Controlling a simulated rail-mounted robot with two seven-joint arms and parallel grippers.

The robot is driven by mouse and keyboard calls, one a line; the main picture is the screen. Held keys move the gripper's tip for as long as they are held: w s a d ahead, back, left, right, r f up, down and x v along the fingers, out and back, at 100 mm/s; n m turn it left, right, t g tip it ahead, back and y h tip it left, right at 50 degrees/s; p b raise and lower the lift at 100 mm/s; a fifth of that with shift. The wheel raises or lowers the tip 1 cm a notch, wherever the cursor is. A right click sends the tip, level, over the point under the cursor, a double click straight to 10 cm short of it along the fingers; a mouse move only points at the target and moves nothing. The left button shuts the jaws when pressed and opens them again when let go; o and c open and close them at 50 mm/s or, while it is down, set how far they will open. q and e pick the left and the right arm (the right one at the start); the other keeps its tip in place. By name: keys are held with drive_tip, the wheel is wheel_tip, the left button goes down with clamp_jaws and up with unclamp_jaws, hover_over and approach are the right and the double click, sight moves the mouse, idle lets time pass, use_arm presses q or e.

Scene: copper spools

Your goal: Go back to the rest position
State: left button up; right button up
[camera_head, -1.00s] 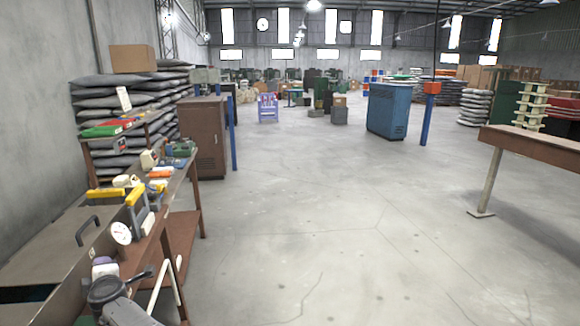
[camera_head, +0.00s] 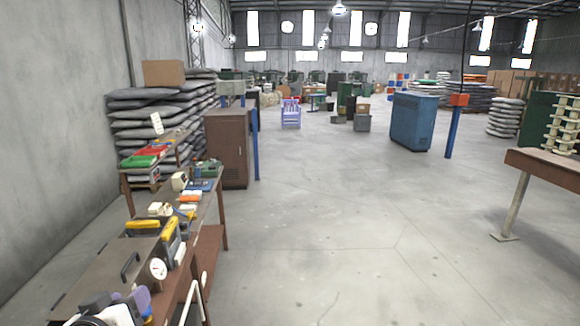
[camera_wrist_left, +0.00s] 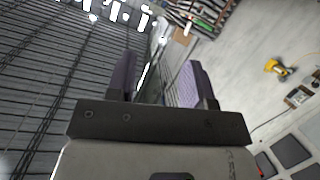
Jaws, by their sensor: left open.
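My left gripper (camera_head: 138,304) shows at the bottom left edge of the head view, in front of the near end of the workbench, with a purple finger and part of the wrist visible. In the left wrist view the two purple fingers of this gripper (camera_wrist_left: 157,82) stand apart with nothing between them. That view looks past the fingers to the floor, a wall and stacked goods. My right gripper is in neither view.
A workbench (camera_head: 205,212) with tools and a round gauge (camera_head: 158,268) runs along the left. A brown cabinet (camera_head: 226,147) and stacked sacks (camera_head: 150,124) stand beyond it. A brown table (camera_head: 548,168) is at right. The floor between is clear.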

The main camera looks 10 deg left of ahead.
use_arm(q)
drive_tip(key=s+d+f+m+g+h+p, duration=0.1)
drive_tip(key=s+d+m+g+h+p, duration=0.1)
drive_tip(key=s+d+m+p, duration=0.4)
drive_tip(key=s+d+f+g+p, duration=0.2)
drive_tip(key=s+f+g+p, duration=0.1)
drive_tip(key=s+p, duration=0.2)
drive_tip(key=s+d+f+m+g+p, duration=0.1)
drive_tip(key=s+d+f+g+p, duration=0.1)
drive_tip(key=s+p, duration=0.4)
drive_tip(key=s+d+f+g+h+p, duration=0.1)
drive_tip(key=s+d+f+g+p, duration=0.2)
drive_tip(key=s, duration=0.9)
drive_tip(key=d+f+p, duration=0.1)
drive_tip(key=p, duration=0.2)
drive_tip(key=shift+s+d+g, duration=0.2)
drive_tip(key=shift+g, duration=0.1)
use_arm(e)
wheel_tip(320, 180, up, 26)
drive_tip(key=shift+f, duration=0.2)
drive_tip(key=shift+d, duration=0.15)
